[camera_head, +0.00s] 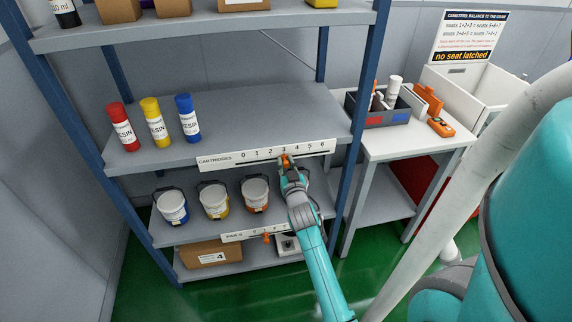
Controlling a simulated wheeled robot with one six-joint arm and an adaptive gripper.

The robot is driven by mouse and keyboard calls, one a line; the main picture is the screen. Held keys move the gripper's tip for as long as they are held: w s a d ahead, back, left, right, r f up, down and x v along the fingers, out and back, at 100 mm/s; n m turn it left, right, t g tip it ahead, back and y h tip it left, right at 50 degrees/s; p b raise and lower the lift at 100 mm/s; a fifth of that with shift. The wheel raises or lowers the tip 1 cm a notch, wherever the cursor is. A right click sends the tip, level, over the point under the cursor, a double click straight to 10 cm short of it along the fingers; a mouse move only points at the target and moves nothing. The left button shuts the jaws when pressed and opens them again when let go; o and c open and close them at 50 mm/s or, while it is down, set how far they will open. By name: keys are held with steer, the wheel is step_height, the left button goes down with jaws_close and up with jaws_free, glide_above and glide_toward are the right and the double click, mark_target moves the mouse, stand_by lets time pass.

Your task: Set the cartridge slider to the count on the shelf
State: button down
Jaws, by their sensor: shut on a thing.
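The cartridge scale (215,162) is a white strip on the middle shelf's front edge, labelled CARTRIDGES and numbered 0 to 6. Its orange slider (286,157) sits just below the 3, partly hidden by my gripper. My gripper (288,166) reaches up from below right and is shut on this slider. Three resin cartridges stand upright on the middle shelf (262,110) at its left: a red one (123,127), a yellow one (155,122) and a blue one (188,118). The rest of that shelf is bare.
Three pails (214,201) stand on the shelf below. A pail scale (236,236) with its orange slider (267,238) is partly hidden by my arm. A carton (207,254) marked 4 sits at the bottom. The side table (420,138) and blue shelf post (356,115) are at right.

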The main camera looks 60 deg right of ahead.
steer(key=c, duration=0.9)
jaws_free()
steer(key=shift+c, duration=0.2)
steer(key=shift+a, duration=0.1)
steer(key=v, duration=1.1)
steer(key=shift+s+a, duration=0.3)
steer(key=shift+a, duration=0.1)
